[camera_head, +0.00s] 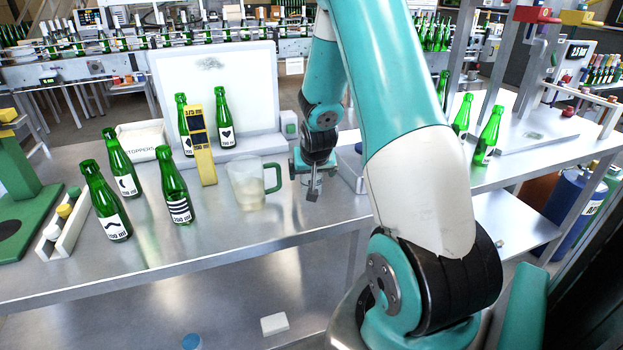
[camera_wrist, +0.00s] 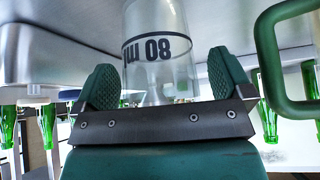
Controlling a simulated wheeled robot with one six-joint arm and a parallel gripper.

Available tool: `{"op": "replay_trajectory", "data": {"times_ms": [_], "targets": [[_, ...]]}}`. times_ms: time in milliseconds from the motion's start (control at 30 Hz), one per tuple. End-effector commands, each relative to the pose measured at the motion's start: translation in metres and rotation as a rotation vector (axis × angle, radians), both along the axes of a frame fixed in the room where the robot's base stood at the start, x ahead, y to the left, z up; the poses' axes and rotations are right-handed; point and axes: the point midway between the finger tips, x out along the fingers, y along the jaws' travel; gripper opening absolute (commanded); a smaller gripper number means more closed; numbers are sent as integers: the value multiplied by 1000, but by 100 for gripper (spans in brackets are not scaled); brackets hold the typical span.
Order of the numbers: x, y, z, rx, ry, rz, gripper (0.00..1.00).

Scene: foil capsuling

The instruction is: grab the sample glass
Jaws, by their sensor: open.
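The sample glass (camera_wrist: 158,50) is a clear glass marked 80 ml, seen upside down in the wrist view. It stands in line with the gap of my gripper (camera_wrist: 165,82), with one green ribbed finger on each side of it. The fingers are open, and I see no clear contact with the glass. In the head view my gripper (camera_head: 313,186) is low over the steel table, right of the jug; I cannot make out the sample glass there.
A clear jug (camera_head: 248,186) with a green handle stands close left of my gripper; its handle (camera_wrist: 265,60) shows in the wrist view. Green bottles (camera_head: 175,187) and a yellow gauge (camera_head: 201,145) stand farther left. The table's front strip (camera_head: 260,232) is clear.

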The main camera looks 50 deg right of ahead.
Motion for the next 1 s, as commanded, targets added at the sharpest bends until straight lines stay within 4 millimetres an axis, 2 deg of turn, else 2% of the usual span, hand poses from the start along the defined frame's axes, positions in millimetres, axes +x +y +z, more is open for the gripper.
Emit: {"op": "replay_trajectory", "data": {"times_ms": [267,300,500,533,833,1000], "targets": [[2,-2,-5,-1,-1,0,98],[2,-2,-5,-1,-1,0,95],[2,-2,-5,-1,-1,0,49],[2,-2,-5,-1,-1,0,46],[2,-2,-3,-1,-1,0,46],[3,-3,12,-3,-4,0,46]]}}
